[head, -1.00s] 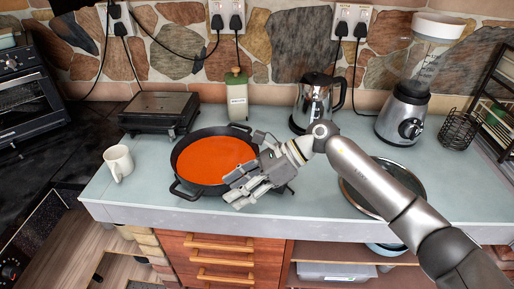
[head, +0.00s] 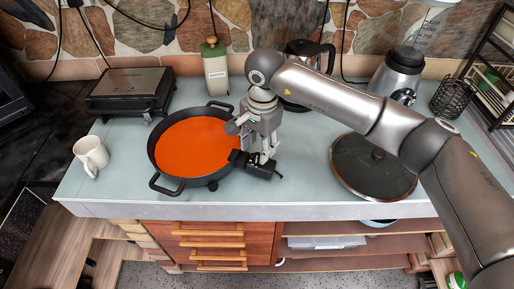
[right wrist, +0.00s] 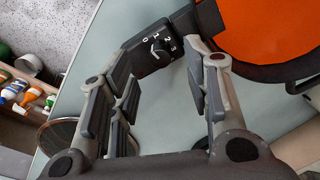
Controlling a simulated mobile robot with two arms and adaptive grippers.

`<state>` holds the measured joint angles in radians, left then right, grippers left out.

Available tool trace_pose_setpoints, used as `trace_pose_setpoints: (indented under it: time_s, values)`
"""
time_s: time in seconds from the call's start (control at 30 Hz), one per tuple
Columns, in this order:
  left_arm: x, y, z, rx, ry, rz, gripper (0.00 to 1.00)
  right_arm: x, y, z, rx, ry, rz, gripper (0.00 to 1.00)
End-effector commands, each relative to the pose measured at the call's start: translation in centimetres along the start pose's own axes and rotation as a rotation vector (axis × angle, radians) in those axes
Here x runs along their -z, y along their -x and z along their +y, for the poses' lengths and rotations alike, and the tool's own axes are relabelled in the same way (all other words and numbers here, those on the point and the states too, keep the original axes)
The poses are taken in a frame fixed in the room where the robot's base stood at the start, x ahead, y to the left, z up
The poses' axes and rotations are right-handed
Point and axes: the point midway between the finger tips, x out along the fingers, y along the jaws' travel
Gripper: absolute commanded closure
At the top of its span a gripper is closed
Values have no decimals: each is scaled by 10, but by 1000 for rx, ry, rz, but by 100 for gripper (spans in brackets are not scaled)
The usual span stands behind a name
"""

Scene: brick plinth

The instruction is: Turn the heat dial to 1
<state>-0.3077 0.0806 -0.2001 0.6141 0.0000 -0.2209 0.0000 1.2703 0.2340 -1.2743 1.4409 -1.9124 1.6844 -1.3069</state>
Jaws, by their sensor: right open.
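The heat dial (right wrist: 158,48) sits on a black control box (head: 262,168) at the right side of the black pan (head: 152,160). White marks 0, 1, 2 and 3 show around it in the right wrist view; I cannot tell for sure which mark it points to. The pan holds orange liquid (head: 195,143). My right gripper (head: 264,150) points down just above the control box. In the right wrist view its fingers (right wrist: 163,72) are spread, with the dial beyond the gap between their tips. The gripper holds nothing. My left gripper is not in view.
A glass lid (head: 350,180) lies right of my gripper. A white mug (head: 91,155) stands left of the pan. A black grill (head: 130,95), a bottle (head: 216,72), a kettle (head: 300,60) and a blender (head: 398,75) stand along the back. The counter front is clear.

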Motion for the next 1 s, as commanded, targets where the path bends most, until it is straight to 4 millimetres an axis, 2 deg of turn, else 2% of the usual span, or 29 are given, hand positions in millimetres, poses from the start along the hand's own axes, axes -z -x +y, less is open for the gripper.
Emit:
trace_pose_setpoints:
  time_s: [0.23,0.6,0.93,1.0]
  values:
    - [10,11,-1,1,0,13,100,-1,-29,0,0,0,-2,55]
    - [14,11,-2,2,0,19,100,0,-35,0,1,0,-1,57]
    - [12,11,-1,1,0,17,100,0,-35,0,1,0,-1,99]
    - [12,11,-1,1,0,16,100,0,-35,0,1,0,-1,100]
